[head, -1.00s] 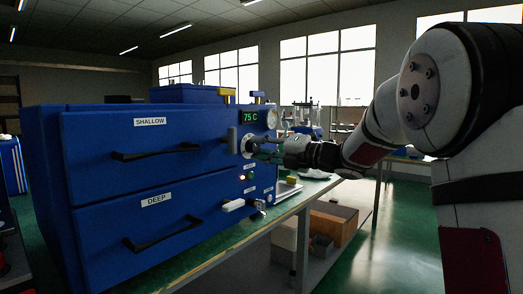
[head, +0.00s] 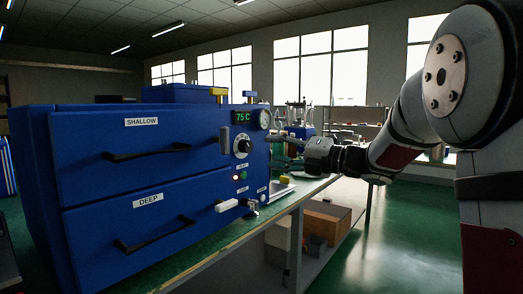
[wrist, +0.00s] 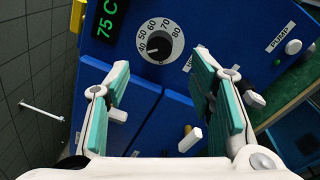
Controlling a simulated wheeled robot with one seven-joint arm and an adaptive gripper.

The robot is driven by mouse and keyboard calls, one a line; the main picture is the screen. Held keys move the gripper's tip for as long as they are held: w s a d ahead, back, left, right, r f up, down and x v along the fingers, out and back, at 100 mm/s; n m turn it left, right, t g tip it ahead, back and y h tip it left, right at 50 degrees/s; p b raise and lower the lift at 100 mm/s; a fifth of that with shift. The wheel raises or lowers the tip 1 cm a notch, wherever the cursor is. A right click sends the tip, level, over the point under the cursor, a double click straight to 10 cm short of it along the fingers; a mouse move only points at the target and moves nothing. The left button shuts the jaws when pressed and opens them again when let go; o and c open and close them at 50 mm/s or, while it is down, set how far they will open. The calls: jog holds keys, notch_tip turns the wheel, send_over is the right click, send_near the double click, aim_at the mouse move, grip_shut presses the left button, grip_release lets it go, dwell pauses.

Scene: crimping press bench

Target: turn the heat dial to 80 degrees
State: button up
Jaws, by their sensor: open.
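The heat dial (head: 242,147) is a black knob on a pale ring on the blue press front. In the wrist view the heat dial (wrist: 157,44) shows marks from 40 to 80; its pale pointer line seems to lie at the lower left, but I cannot read it surely. The green display (head: 243,117) reads 75 C; it also shows in the wrist view (wrist: 108,18). My gripper (head: 287,140) is to the right of the dial, apart from it. In the wrist view my gripper (wrist: 162,66) has its teal-padded fingers spread, with nothing between them.
Drawers marked SHALLOW (head: 150,147) and DEEP (head: 155,222) fill the press's left front, with black handles. A gauge (head: 264,119) sits beside the display. Below the dial are a green light (head: 243,175), a red button (head: 236,176) and a white lever (head: 227,205).

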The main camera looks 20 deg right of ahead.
jog(key=v, duration=0.4)
jog(key=shift+s+d, duration=0.25)
jog(key=shift+s, duration=0.05)
